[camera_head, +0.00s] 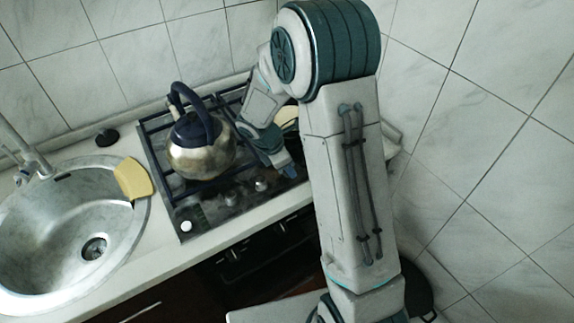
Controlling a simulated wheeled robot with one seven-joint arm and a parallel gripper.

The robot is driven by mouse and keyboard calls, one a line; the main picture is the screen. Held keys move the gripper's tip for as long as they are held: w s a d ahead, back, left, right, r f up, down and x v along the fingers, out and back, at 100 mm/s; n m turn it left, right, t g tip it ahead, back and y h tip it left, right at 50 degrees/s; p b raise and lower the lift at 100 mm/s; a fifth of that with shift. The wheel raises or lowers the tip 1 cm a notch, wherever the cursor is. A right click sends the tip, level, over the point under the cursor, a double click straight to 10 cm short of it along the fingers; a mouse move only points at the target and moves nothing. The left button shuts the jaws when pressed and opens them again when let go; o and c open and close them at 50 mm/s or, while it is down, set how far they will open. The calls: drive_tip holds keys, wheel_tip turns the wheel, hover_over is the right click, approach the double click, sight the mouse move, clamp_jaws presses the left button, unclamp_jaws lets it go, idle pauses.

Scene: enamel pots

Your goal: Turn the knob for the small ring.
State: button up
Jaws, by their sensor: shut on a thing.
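The dark gas hob (245,204) has a row of knobs along its front edge. A white knob (187,226) is at the left end, a dark knob (230,198) is in the middle, and a pale metallic knob (260,184) is to its right. My gripper (291,171) points down at the right end of this row, shut on a knob there. That knob is mostly hidden by the fingers. The small ring cannot be made out; my arm covers the right part of the hob.
Tiled walls close off the back and right.

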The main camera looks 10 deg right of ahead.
drive_tip(key=n+t, duration=0.1)
drive_tip(key=n, duration=0.2)
drive_tip(key=n+t+y, duration=0.1)
drive_tip(key=n, duration=0.2)
drive_tip(key=shift+s, duration=0.15)
idle(0.3)
drive_tip(key=o, duration=1)
drive_tip(key=shift+r, duration=0.1)
drive_tip(key=p+v, duration=0.2)
drive_tip(key=v, duration=1.1)
drive_tip(key=shift+s+r, duration=0.2)
drive_tip(key=shift+r, duration=0.1)
drive_tip(key=shift+d, duration=0.1)
drive_tip(key=s+d+r+m+y, duration=0.1)
drive_tip(key=s+r+m, duration=0.1)
drive_tip(key=s+m, duration=0.4)
drive_tip(key=s+d+r+m+y, duration=0.1)
drive_tip(key=s+r+m, duration=0.2)
drive_tip(key=s+m, duration=0.3)
drive_tip(key=s+d+r+m+y, duration=0.1)
drive_tip(key=s+m, duration=0.4)
drive_tip(key=m, duration=0.8)
drive_tip(key=shift+s+d+r+m+t+y, duration=0.15)
drive_tip(key=shift+s+d+r+m, duration=0.1)
drive_tip(key=shift+r, duration=0.35)
drive_tip(key=shift+s+d+r+m+t+y, duration=0.15)
drive_tip(key=shift+d+r, duration=0.15)
drive_tip(key=shift+r, duration=0.25)
